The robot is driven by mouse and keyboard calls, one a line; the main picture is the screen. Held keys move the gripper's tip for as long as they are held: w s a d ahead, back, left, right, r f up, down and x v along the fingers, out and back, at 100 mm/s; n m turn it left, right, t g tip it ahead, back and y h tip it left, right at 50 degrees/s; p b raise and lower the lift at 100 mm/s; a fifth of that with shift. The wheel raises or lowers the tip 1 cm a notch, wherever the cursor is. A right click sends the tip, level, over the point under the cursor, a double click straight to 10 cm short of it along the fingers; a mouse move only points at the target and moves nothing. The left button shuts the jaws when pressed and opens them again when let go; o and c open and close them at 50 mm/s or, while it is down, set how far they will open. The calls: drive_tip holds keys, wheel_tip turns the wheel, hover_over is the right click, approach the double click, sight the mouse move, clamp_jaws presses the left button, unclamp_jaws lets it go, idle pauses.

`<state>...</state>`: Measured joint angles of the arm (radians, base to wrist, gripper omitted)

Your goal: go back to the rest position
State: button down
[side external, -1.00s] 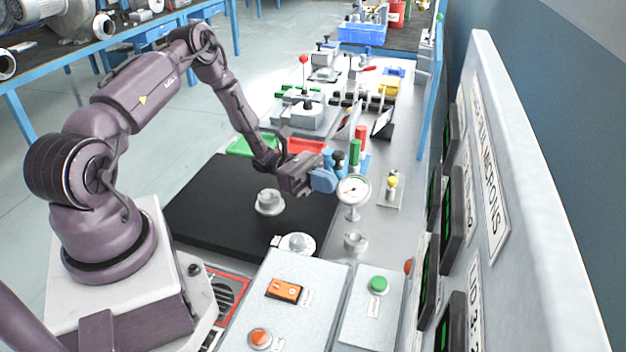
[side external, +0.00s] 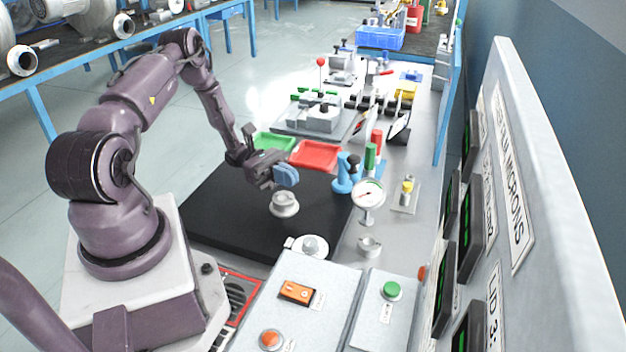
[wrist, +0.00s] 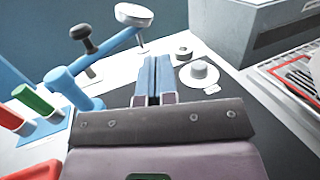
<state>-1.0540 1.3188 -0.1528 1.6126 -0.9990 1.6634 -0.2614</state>
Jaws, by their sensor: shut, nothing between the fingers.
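In the wrist view the gripper (wrist: 153,62) also shows shut and empty. A blue stand (side external: 346,178) with a dark knob is to the right of the gripper, apart from it. The rest position itself is not marked in either view.
A round dial gauge (side external: 367,195) stands right of the mat. A red tray (side external: 316,155) and a green tray (side external: 274,143) lie behind the gripper. A grey control box (side external: 308,290) is in front, and a tall panel (side external: 520,190) stands at the right.

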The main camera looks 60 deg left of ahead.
drive_tip(key=shift+s+a+f, duration=0.1)
drive_tip(key=shift+s+a, duration=0.45)
drive_tip(key=shift+a, duration=0.1)
drive_tip(key=shift+s+f+g, duration=0.2)
drive_tip(key=shift+f+g, duration=0.1)
drive_tip(key=shift+s+d+f+m+g+y, duration=0.3)
drive_tip(key=shift+s+d+f+m+g, duration=0.1)
drive_tip(key=shift+s+d+f, duration=0.2)
drive_tip(key=s+m+g, duration=0.1)
drive_tip(key=s+d+r+m+g+y, duration=0.1)
drive_tip(key=g, duration=0.1)
drive_tip(key=shift+d+r+m+g+y, duration=0.2)
drive_tip(key=shift+m+g+y, duration=0.1)
drive_tip(key=shift+m, duration=0.1)
drive_tip(key=s+d+r+m+y, duration=0.2)
drive_tip(key=d+r+m+y, duration=0.2)
drive_tip(key=r, duration=0.5)
drive_tip(key=s+d+r+m+t+y, duration=0.1)
drive_tip(key=s+d+r+m+y, duration=0.1)
drive_tip(key=d+r+m+y, duration=0.3)
drive_tip(key=s+d+r+m+t+y, duration=0.1)
drive_tip(key=d+r+m+y, duration=0.4)
drive_tip(key=r+m, duration=0.5)
wheel_tip(320, 180, up, 5)
drive_tip(key=shift+s+d+f+y, duration=0.15)
drive_tip(key=shift+s+f+y, duration=0.05)
drive_tip(key=shift+s+y, duration=0.45)
